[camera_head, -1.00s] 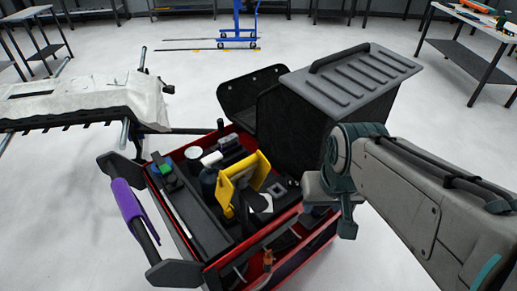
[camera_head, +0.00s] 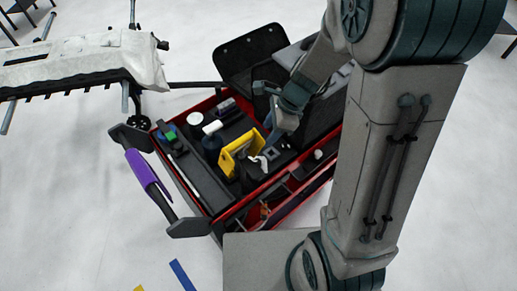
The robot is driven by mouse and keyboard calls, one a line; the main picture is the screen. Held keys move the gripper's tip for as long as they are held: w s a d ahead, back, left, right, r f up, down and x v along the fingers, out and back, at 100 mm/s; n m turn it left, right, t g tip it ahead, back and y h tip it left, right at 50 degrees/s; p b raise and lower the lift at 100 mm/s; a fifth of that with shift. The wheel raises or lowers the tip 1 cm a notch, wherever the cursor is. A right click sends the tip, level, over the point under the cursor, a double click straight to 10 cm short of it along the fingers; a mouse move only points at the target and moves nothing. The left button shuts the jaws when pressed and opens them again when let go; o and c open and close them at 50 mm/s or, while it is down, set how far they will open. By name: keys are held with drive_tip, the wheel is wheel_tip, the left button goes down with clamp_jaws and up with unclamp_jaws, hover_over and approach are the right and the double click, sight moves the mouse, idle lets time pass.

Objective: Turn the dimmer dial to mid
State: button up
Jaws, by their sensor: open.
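I cannot pick out a dimmer dial for certain. My gripper (camera_head: 271,143) is open above the middle of the red tool cart (camera_head: 203,106), just right of a yellow bracket-shaped item (camera_head: 228,163). Its fingers point down and left, and I cannot tell whether they touch anything. A small dark square piece (camera_head: 287,147) with a lighter centre lies right of the fingers. My arm hides part of the cart's right and back side.
The cart top holds a white roll (camera_head: 212,127), a white-topped round container (camera_head: 196,118) and a green block (camera_head: 170,135). A purple-wrapped handle (camera_head: 146,174) sticks out left. A white-covered bench (camera_head: 75,62) stands at the upper left.

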drive_tip(key=f, duration=0.1)
drive_tip(key=b, duration=0.1)
approach(258, 161)
drive_tip(key=f, duration=0.2)
drive_tip(key=x, duration=0.3)
drive_tip(key=b+x, duration=0.1)
drive_tip(key=x, duration=0.3)
drive_tip(key=shift+w+a+r, duration=0.1)
drive_tip(key=shift+a+r, duration=0.1)
drive_tip(key=shift+a, duration=0.15)
